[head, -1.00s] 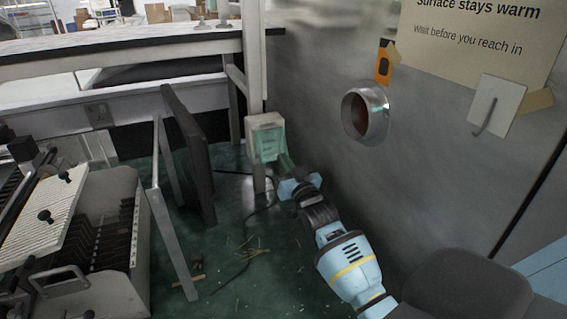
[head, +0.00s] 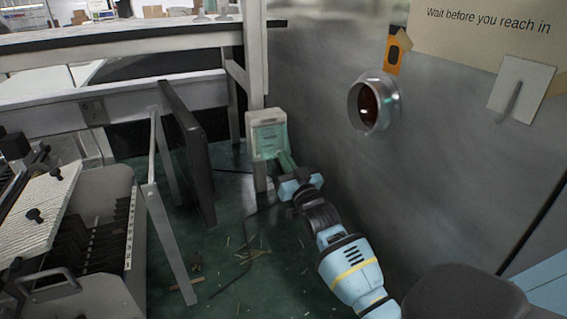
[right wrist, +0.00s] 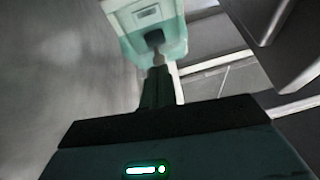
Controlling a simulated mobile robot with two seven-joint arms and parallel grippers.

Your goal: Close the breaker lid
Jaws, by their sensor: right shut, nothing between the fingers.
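The breaker box (head: 265,117) is a small pale box on a post beside the grey wall, with a translucent green lid (head: 268,141) on its front. I cannot tell whether the lid lies flush. My right gripper (head: 286,160) is shut and empty, its fingertips at the lower edge of the lid. In the right wrist view the lid (right wrist: 148,46) is at the top, with a dark tab or opening at its lower middle. The shut fingers (right wrist: 157,75) point at that spot; I cannot tell whether they touch. My left gripper is out of view.
A metal port (head: 374,104) sticks out of the grey wall (head: 330,60) right of the box. A dark upright panel (head: 188,150) and a metal frame stand to the left. A slotted machine (head: 80,240) is at lower left. Debris lies on the green floor (head: 235,225).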

